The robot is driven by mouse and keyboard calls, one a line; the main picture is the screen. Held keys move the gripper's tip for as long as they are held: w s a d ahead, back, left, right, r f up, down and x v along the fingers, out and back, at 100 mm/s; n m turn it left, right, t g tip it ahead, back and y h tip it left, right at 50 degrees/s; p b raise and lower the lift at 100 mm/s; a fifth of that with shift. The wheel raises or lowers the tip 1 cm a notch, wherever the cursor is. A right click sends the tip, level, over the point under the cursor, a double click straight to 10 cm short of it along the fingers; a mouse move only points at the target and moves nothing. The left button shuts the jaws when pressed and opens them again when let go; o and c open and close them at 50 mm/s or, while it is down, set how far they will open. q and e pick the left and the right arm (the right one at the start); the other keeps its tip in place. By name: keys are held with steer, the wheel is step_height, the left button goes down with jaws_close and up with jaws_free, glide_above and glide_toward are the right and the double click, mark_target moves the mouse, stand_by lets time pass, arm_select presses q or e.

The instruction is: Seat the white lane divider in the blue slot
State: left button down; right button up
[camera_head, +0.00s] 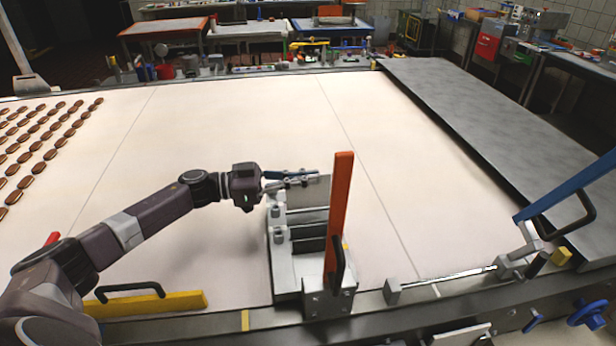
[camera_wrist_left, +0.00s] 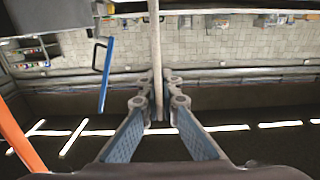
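My left gripper (camera_head: 300,178) is above the far end of a pale metal rack (camera_head: 283,277) near the front edge of the belt. Its fingers are shut on a thin pale plate, apparently the white lane divider (camera_head: 314,195). In the left wrist view the left gripper (camera_wrist_left: 158,104) pinches this divider (camera_wrist_left: 156,45), seen edge-on. The divider hangs upright at the rack's far end; whether it touches the rack is unclear. No slot marked blue can be made out. A blue bar (camera_head: 572,184) with a black handle stands tilted at the right. My right gripper is not in view.
An orange upright bar (camera_head: 340,205) stands in a bracket right beside the rack. A yellow bar (camera_head: 185,302) with a black handle lies at the front left. Several brown pieces (camera_head: 38,142) sit on the belt's left side. The belt's middle (camera_head: 230,120) is clear.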

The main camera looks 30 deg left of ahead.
mark_target(304, 209)
arm_select(q)
steer(key=c, duration=2.6)
jaws_free()
steer(key=shift+f+b, duration=2.25)
steer(key=shift+f, duration=1.4)
steer(key=shift+c, duration=0.2)
steer(key=o, duration=0.6)
steer(key=shift+c, duration=0.2)
steer(key=shift+a, duration=0.1)
steer(key=shift+s+a, duration=0.25)
steer(key=shift+a, duration=0.05)
steer(key=v, duration=1.1)
